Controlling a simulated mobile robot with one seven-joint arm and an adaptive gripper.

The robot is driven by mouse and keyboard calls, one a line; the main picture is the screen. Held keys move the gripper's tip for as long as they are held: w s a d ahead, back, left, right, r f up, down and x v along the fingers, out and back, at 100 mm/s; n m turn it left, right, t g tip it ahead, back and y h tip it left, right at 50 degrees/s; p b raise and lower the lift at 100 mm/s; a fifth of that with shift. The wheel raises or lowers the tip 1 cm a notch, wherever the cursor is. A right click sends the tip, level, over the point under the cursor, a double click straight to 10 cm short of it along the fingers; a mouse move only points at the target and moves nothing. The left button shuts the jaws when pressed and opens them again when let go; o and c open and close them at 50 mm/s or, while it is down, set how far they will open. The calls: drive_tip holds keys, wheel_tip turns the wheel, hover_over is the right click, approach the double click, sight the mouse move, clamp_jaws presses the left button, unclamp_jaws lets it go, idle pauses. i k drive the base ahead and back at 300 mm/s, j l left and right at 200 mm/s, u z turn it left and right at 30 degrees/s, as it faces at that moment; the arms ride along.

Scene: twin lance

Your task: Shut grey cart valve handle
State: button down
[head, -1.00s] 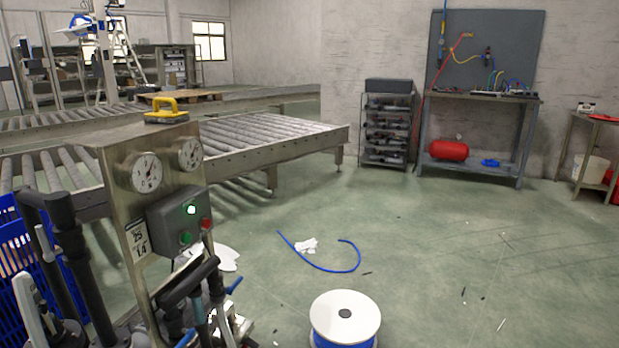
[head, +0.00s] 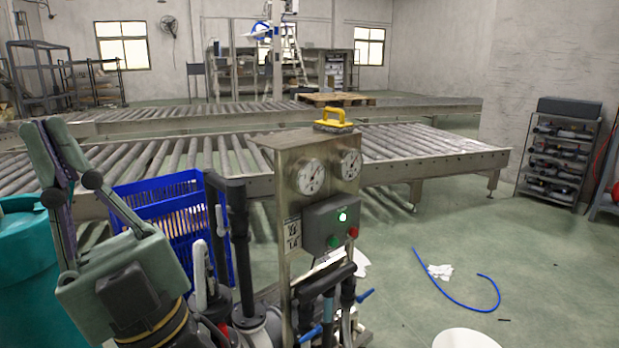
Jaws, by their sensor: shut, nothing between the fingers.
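The grey steel cart (head: 297,187) stands in the middle of the head view. It carries two round gauges, a control box (head: 331,222) with a lit green lamp and a red button, and black hoses or lances in front. Two blue levers show low on it: one at the right (head: 366,294) and one lower left (head: 310,334). Which of them is the valve handle, and how far it is turned, I cannot tell. My gripper (head: 42,124) is at the left, fingers pointing up, tips together and empty, well apart from the cart.
A teal drum (head: 28,270) stands at the far left behind my gripper. A blue crate (head: 162,200) is left of the cart. Roller conveyors (head: 440,150) run behind. A blue hose (head: 455,297) and a white reel top (head: 464,339) are on the floor at right, with open floor around.

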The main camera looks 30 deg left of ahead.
sight(221, 230)
drive_tip(key=u, duration=1.3)
drive_tip(key=i+l, duration=0.1)
drive_tip(key=l, duration=0.6)
drive_tip(key=i+l+z, duration=0.1)
drive_tip(key=l, duration=0.25)
